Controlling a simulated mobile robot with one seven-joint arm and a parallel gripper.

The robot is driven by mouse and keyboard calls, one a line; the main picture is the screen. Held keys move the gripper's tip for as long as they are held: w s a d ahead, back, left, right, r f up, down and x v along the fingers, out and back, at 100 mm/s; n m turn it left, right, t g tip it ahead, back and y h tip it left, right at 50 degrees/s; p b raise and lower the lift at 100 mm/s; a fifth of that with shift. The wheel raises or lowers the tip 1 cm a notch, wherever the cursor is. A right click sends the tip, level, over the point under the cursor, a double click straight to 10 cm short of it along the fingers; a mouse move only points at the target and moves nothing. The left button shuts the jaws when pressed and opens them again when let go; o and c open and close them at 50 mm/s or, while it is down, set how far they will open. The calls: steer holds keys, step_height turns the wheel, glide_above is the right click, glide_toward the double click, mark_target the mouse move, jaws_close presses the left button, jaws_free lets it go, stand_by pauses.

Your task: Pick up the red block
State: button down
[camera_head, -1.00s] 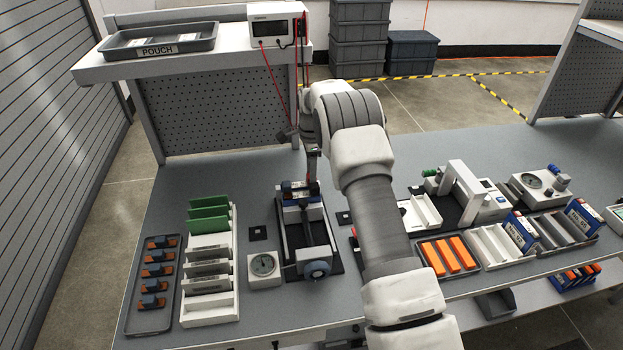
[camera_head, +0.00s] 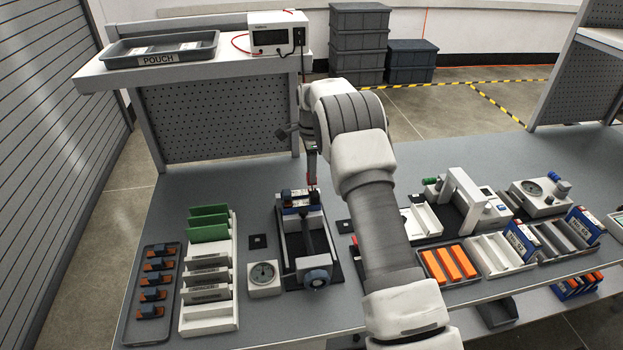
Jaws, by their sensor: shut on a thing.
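My gripper (camera_head: 312,178) points down just above the back end of a vise-like fixture (camera_head: 315,268) with a blue-and-dark part (camera_head: 301,198) on it. The gripper is shut, and a small red piece (camera_head: 311,183) shows at its fingertips. It is too small to tell whether this is a block, and whether it touches the part below is unclear. Another bit of red (camera_head: 355,241) shows at the left edge of my arm, which hides most of it.
On the left stand a tray of orange-and-dark parts (camera_head: 172,245) and a white rack with green boards (camera_head: 207,314). A dial gauge (camera_head: 264,278) sits beside the fixture. Orange bars (camera_head: 448,265) lie in a tray right of my arm. A meter (camera_head: 277,33) stands on the back shelf.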

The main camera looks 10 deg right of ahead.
steer(key=s+d+r+b, duration=0.1)
steer(key=s+d+r, duration=0.6)
steer(key=s+d, duration=0.1)
steer(key=shift+d+r, duration=0.25)
steer(key=shift+r, duration=0.05)
steer(key=shift+a, duration=0.1)
stand_by(0.3)
